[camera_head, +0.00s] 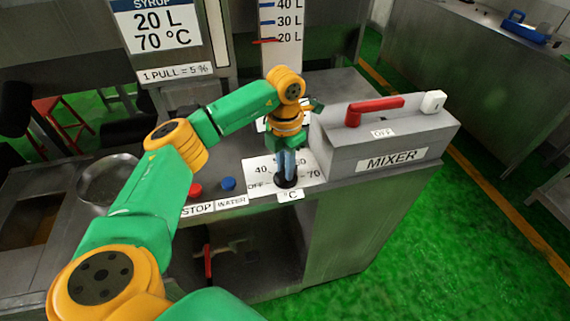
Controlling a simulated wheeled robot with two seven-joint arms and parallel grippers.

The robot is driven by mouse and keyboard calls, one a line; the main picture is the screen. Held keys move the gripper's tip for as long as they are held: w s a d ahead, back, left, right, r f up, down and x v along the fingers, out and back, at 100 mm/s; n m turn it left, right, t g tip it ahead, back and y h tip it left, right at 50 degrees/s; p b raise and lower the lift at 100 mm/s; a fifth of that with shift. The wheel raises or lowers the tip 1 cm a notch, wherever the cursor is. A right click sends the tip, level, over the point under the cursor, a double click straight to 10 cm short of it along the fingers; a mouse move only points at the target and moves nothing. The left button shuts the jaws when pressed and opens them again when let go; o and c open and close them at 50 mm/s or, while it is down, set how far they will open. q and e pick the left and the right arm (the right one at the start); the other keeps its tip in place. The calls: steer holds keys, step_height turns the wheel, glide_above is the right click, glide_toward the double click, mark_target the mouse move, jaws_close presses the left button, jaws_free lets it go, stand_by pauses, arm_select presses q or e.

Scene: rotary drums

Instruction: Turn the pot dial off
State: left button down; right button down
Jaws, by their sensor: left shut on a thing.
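The pot dial is a small dark knob (288,181) on a white scale plate (313,180) marked OFF, 40, 70 and °C. The plate lies on top of the metal counter. My left arm comes in from the left, and its gripper (287,170) points down over the dial with its fingers shut on the knob. The fingers and wrist hide most of the knob and part of the scale, so its pointer setting cannot be read. My right gripper is not in view.
Right of the dial stands the grey MIXER box (385,146) with a red lever (375,108) and an OFF label. Red STOP (194,190) and blue WATER (228,184) buttons sit left of the dial. A metal bowl (84,184) is at far left. Green floor lies right.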

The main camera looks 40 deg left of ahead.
arm_select(q)
steer(key=n+p, duration=0.1)
steer(key=n, duration=0.3)
steer(key=shift+r+n, duration=0.15)
steer(key=shift+n, duration=0.15)
steer(key=n, duration=0.3)
steer(key=shift+n+p, duration=0.3)
steer(key=shift+n, duration=0.1)
steer(key=n, duration=0.3)
steer(key=shift+n+p, duration=0.3)
steer(key=shift+p, duration=0.05)
steer(key=n+p, duration=0.1)
steer(key=n, duration=0.2)
steer(key=shift+w+n, duration=0.1)
steer(key=shift+n, duration=0.2)
steer(key=n+p, duration=0.1)
steer(key=n, duration=0.2)
steer(key=shift+n, duration=0.3)
steer(key=n+p, duration=0.1)
steer(key=n, duration=0.2)
steer(key=shift+r+n, duration=0.1)
steer(key=shift+n, duration=0.2)
steer(key=n+p, duration=0.2)
steer(key=n, duration=0.2)
steer(key=shift+n+p, duration=0.7)
steer(key=shift+n, duration=1.3)
